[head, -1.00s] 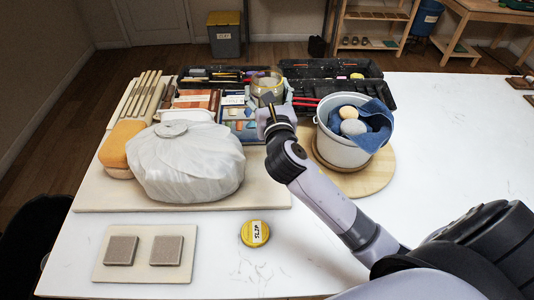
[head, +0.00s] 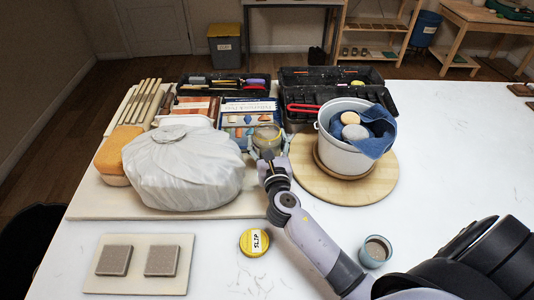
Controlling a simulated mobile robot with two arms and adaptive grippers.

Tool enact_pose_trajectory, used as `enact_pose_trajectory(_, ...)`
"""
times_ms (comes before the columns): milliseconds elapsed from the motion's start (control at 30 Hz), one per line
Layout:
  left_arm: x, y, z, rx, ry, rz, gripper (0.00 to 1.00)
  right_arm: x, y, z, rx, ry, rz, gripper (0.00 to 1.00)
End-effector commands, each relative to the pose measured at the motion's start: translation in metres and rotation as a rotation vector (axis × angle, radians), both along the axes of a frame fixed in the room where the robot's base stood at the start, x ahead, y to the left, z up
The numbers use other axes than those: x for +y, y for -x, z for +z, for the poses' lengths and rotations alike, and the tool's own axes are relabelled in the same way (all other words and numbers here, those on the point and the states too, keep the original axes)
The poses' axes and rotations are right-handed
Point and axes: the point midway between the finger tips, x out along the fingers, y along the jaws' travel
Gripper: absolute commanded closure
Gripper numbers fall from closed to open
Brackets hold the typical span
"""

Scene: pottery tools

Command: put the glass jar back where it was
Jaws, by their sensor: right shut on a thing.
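The glass jar (head: 266,134), with a greyish-beige filling, is in my right gripper (head: 268,152), which is shut on it. The jar is upright or nearly so, between the plastic-wrapped lump (head: 185,170) and the round wooden board (head: 305,180). In the picture it overlaps the front of the book (head: 250,105). I cannot tell whether its base touches anything. The gripper hides its lower part. A yellow lid marked SLIP (head: 254,242) lies on the white table in front. My left gripper is not in view.
A white bucket (head: 340,155) with a blue cloth stands on the round board. An open black toolbox (head: 310,98) is behind. A small blue-grey cup (head: 375,250) stands beside my right arm. A board with two grey tiles (head: 138,280) lies front left.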

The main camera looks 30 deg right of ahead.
Motion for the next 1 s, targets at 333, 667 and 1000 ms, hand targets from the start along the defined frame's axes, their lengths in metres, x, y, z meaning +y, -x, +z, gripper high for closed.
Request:
enact_pose_trajectory(333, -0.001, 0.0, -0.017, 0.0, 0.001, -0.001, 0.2, 0.0, 0.0, -0.039, -0.002, 0.002, 0.0, 0.97)
enact_pose_trajectory(667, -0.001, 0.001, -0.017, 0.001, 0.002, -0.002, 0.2, 0.0, 0.0, -0.04, -0.003, 0.001, 0.001, 0.97)
enact_pose_trajectory(1000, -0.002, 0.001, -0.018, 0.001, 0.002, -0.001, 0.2, 0.0, 0.0, -0.044, 0.002, 0.0, 0.001, 0.19)
